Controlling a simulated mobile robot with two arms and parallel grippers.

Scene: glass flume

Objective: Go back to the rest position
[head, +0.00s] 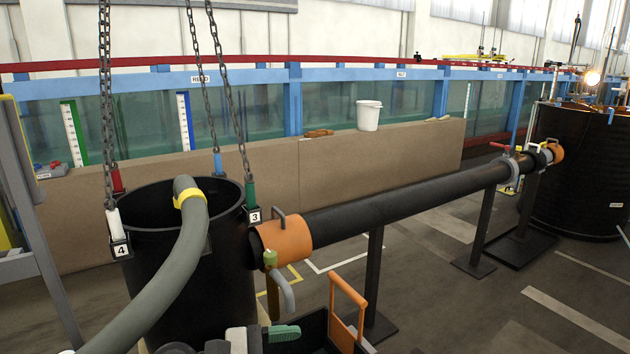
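Neither of my grippers can be made out in the head view. A large black barrel (228,275) stands at the front left. Chains hang down to its rim, with tags 3 and 4 at their lower ends. A thick grey-green hose (165,285) with a yellow band bends over the rim into the barrel. A black pipe (400,202) with an orange collar (285,240) runs from beside the barrel to the back right.
A black bin with an orange handle (347,291) and a green-handled item (282,334) are close at the bottom edge. Pipe stands (374,275) rise from the floor. A brown low wall (380,168) carries a white bucket (369,116). Grey floor (470,310) is open at lower right.

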